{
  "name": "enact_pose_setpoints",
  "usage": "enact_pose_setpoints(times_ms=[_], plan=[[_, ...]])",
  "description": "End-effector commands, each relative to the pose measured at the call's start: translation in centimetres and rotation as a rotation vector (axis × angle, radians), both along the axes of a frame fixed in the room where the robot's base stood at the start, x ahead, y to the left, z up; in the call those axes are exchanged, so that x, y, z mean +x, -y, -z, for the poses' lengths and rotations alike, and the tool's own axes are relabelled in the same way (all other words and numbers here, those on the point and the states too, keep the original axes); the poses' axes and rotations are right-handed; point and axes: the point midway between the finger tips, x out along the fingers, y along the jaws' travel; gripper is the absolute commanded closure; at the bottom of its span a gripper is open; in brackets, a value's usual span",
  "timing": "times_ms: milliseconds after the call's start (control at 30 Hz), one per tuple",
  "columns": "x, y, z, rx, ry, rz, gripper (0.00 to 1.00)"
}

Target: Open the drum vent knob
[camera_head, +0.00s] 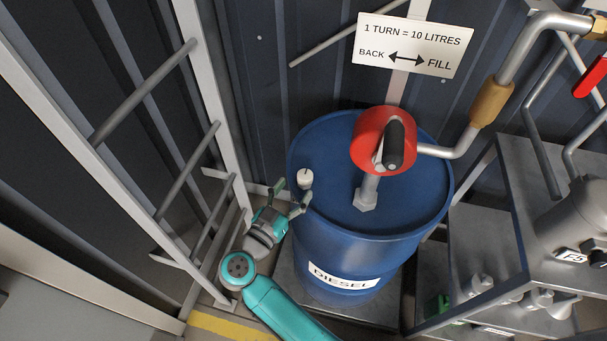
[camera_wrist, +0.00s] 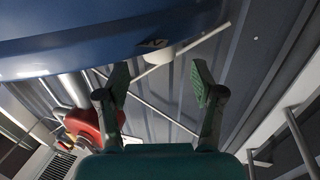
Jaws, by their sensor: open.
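The drum vent knob, a small white cap (camera_head: 305,179), stands on the left part of the top of a blue drum (camera_head: 345,250) marked DIESEL. My gripper (camera_head: 291,192) is at the drum's left rim, close to the knob, with its fingers spread. In the wrist view the white knob (camera_wrist: 160,55) shows between and just beyond the fingertips of my open gripper (camera_wrist: 161,80), with the blue drum (camera_wrist: 80,35) at the upper left. Nothing is held. I cannot tell whether a finger touches the knob.
A red hand pump (camera_head: 384,140) with a black handle stands on the drum's right half. A sign (camera_head: 413,46) hangs on the wall behind. A white ladder-like frame (camera_head: 205,100) with grey rungs is close on the left. Grey metal shelving (camera_head: 487,225) is on the right.

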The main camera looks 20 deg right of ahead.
Motion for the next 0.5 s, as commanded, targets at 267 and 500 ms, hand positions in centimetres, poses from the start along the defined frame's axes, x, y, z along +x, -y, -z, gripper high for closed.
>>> enact_pose_setpoints(times_ms=[267,500], plan=[[2.8,3.5,0.0,0.000,0.001,0.002,0.33],[3.7,4.6,0.0,-0.001,0.001,-0.001,0.33]])
